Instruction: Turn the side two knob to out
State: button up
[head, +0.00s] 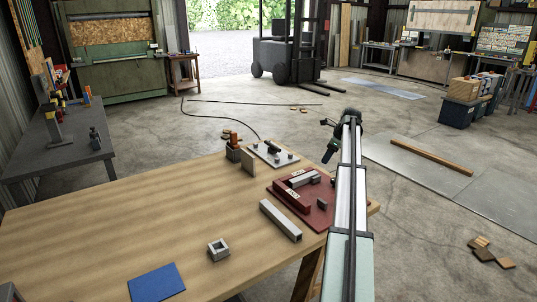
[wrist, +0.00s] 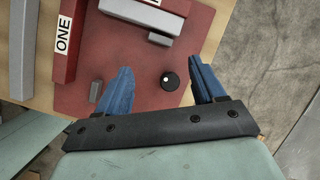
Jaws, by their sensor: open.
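A small round black knob (wrist: 170,81) with a white dot near its upper edge sits on a dark red plate (wrist: 130,55) in the wrist view. My gripper (wrist: 160,66) is open, its blue fingers apart on either side of the knob, with no visible contact. A white label reading ONE (wrist: 63,32) is on a red bar at the left; another label at the top edge is cut off. In the head view the plate (head: 318,216) lies at the table's right end; I cannot make out the knob there, and my arm passes close by.
A small grey block (wrist: 96,91) stands beside the left finger. Grey bars lie within the red frame. On the wooden table (head: 110,225) are a loose grey bar (head: 280,220), a square grey ring (head: 218,250) and a blue mat (head: 156,282). Concrete floor lies beyond the plate's right edge.

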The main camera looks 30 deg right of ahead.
jog(key=w+a+f+n+t, duration=0.1)
jog(key=w+a+n, duration=0.5)
jog(key=w+a, duration=1.2)
jog(key=shift+w+a+f+h, duration=0.3)
jog(key=shift+a+f+h, duration=0.15)
jog(key=shift+f, duration=0.1)
jog(key=s+d+r+m+h, duration=0.1)
jog(key=s+d+r+m, duration=0.15)
jog(key=s+d, duration=1.1)
jog(key=s+d+r+m, duration=0.1)
jog(key=s+d+m, duration=0.2)
jog(key=s+d, duration=1.05)
jog(key=a+m+g+y, duration=0.1)
jog(key=a+y, duration=0.1)
jog(key=y, duration=0.1)
jog(key=x, duration=1.4)
jog(key=shift+w+d+f, duration=0.1)
jog(key=shift+w+f, duration=0.1)
jog(key=shift+w, duration=0.1)
jog(key=c, duration=1.1)
